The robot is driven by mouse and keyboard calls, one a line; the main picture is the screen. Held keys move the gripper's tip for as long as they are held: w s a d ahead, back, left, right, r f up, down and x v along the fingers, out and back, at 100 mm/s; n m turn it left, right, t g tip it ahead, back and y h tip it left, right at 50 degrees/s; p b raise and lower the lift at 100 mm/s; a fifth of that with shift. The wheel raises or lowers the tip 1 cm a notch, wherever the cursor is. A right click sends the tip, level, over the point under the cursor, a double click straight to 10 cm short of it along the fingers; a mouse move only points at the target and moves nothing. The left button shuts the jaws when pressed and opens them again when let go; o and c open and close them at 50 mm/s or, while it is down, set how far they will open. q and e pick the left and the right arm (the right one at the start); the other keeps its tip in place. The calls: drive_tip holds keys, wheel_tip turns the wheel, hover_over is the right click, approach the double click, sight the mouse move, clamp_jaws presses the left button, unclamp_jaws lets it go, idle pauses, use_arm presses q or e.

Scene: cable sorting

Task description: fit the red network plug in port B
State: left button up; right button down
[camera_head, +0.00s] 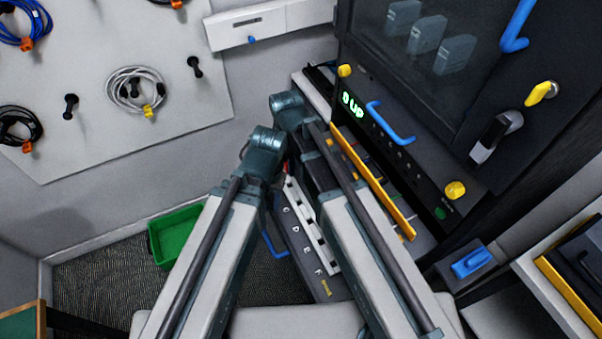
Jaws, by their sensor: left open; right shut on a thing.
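A dark patch panel (289,228) with a light port strip lies between my two forearms. Its letters C, D, E and F show; the far end, where port B would be, is hidden under my wrists. My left gripper (262,158) is the lower one, open, over the panel's far end. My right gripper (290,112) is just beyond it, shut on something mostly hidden. A small red piece, seemingly the red network plug (286,169), shows between the arms beside the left gripper. Whether it touches a port cannot be told.
A black cabinet (440,150) with a green "0 UP" display, blue handle (391,122) and yellow bar (375,185) stands close right. A green bin (176,236) is on the floor at left. Coiled cables (135,90) hang on the wall board.

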drive_tip(key=shift+w, duration=0.1)
drive_tip(key=shift+f+b, duration=2.15)
drive_tip(key=shift+f+b, duration=1.5)
idle(1.8)
idle(0.4)
drive_tip(key=c, duration=0.6)
unclamp_jaws()
drive_tip(key=shift+o, duration=0.3)
drive_tip(key=o, duration=0.4)
drive_tip(key=shift+o, duration=0.2)
drive_tip(key=shift+r, duration=0.1)
